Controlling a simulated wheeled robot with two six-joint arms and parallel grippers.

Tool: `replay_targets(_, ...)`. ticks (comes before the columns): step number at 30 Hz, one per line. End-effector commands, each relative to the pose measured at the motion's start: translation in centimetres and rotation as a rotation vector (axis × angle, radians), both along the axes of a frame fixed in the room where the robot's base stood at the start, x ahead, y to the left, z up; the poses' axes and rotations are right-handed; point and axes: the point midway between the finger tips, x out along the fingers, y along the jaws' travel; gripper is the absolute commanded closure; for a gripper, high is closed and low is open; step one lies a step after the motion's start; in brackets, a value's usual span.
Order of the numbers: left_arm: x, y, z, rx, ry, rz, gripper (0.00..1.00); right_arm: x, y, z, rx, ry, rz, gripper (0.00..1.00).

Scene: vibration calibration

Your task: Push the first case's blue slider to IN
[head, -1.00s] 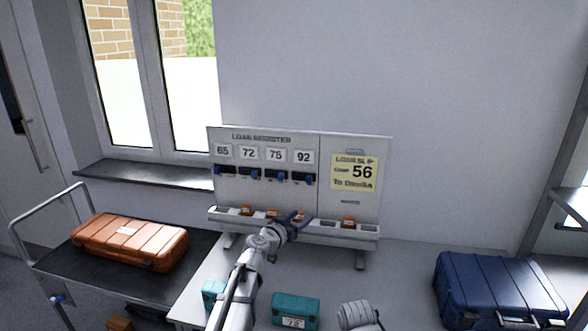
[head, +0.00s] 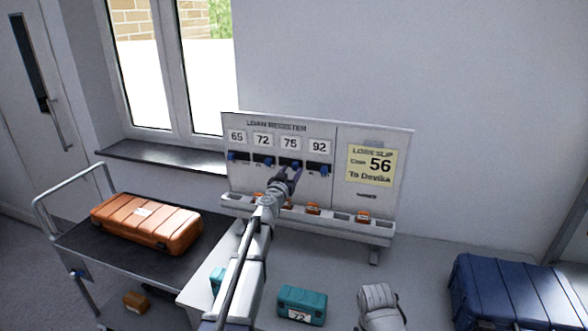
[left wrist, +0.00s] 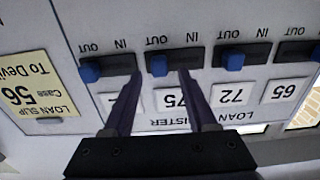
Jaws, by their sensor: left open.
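The loan register board (head: 330,141) carries number plates 65, 72, 75 and 92, each above a dark slot with a blue slider. In the left wrist view the board appears upside down. The 65 slider (head: 232,155) is at its IN end. The 72 slider (left wrist: 235,62), 75 slider (left wrist: 160,65) and 92 slider (left wrist: 90,72) are at the OUT end. My left gripper (head: 293,172) is open at the 75 slot; its fingers (left wrist: 160,74) appear on either side of the 75 slider. Contact is unclear. My right gripper is not in view.
A tray with orange blocks (head: 313,208) runs below the sliders. A yellow loan slip (head: 370,165) reads case 56, to Devika. An orange case (head: 147,222) lies on a trolley at left. A teal case (head: 302,305), grey rounded object (head: 378,305) and navy case (head: 500,295) are in front.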

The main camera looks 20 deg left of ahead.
Motion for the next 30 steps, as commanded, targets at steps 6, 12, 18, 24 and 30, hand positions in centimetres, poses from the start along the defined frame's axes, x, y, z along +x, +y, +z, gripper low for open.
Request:
replay_targets(6, 3.0, -0.1, 0.0, 0.000, 0.000, -0.001, 0.43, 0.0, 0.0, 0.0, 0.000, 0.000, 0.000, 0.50)
replay_targets(12, 3.1, -0.2, 0.0, 0.000, 0.000, -0.001, 0.43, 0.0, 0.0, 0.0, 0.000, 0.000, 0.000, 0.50)
replay_targets(18, 3.1, -0.2, 0.0, 0.000, 0.000, -0.001, 0.56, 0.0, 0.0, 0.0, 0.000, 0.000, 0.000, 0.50)
replay_targets(24, 3.1, -0.2, 0.0, 0.000, 0.000, -0.001, 0.79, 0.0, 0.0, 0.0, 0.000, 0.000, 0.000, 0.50)
replay_targets(30, 3.1, -0.2, 0.0, 0.000, 0.000, -0.001, 1.00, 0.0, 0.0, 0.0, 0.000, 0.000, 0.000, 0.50)
